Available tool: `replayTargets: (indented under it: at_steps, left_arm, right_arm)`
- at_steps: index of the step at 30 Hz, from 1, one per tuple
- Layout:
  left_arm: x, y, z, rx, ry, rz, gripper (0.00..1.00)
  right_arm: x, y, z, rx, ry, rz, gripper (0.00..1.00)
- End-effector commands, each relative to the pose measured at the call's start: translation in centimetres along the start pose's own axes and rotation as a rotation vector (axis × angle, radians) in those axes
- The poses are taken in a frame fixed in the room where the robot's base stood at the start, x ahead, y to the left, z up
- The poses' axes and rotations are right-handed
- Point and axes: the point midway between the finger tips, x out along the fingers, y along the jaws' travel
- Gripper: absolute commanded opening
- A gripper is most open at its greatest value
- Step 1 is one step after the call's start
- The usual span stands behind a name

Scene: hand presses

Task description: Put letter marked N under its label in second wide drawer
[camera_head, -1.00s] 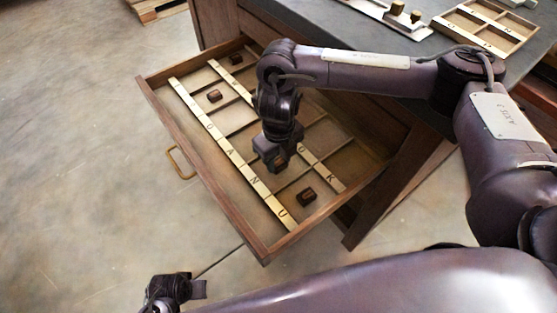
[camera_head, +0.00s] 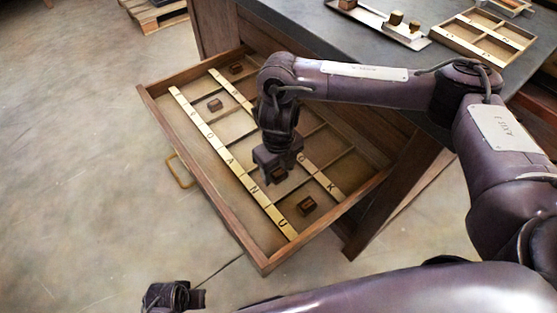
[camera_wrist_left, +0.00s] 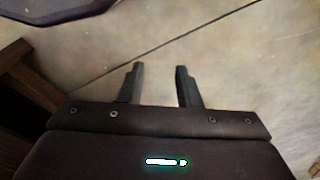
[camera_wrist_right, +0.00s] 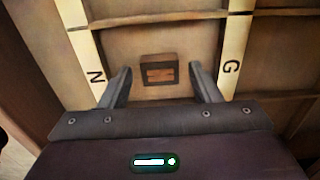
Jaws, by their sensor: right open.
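The wide drawer (camera_head: 210,195) is pulled out, with compartments and pale label strips. A small dark brown block (camera_wrist_right: 159,70) lies on a compartment floor beside the strip bearing N (camera_wrist_right: 96,77); a strip with G (camera_wrist_right: 231,68) is on the other side. I cannot read a letter on the block. My right gripper (camera_wrist_right: 160,85) is open, pointing down over this compartment, its fingertips apart on either side of the block's near side. In the head view the gripper (camera_head: 277,172) partly hides the block. My left gripper (camera_wrist_left: 160,68) is open and empty above the floor.
Other dark blocks lie in the drawer: one near U (camera_head: 306,205), one at the far left (camera_head: 215,104), one at the back (camera_head: 236,68). A grey worktop (camera_head: 290,20) holds a metal tray and a labelled wooden case (camera_head: 480,38). Drawer walls and dividers surround the right gripper.

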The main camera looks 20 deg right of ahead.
Motion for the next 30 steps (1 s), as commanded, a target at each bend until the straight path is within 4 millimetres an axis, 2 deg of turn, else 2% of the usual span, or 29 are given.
replayTargets:
  at_steps: [2,5,15,21,30]
  left_arm:
    - [0.2,-0.1,0.0,-0.002,0.004,-0.002,0.31]
    - [1.8,-0.4,0.6,-0.008,0.002,-0.006,0.31]
    - [6.8,-1.6,3.8,-0.032,0.020,-0.026,0.31]
    - [8.4,-1.9,5.4,-0.039,0.028,-0.034,0.31]
    - [9.0,-2.0,6.1,-0.040,0.029,-0.035,0.31]
  right_arm:
    - [-0.6,0.0,0.0,-0.001,-0.001,-0.001,0.57]
    - [-1.9,0.0,0.1,-0.001,-0.004,-0.001,0.57]
    - [-8.3,-0.1,0.1,-0.002,-0.004,-0.002,0.57]
    - [-11.2,0.0,0.1,-0.001,-0.003,-0.001,0.57]
    - [-12.2,0.0,0.0,0.000,0.001,0.000,0.57]
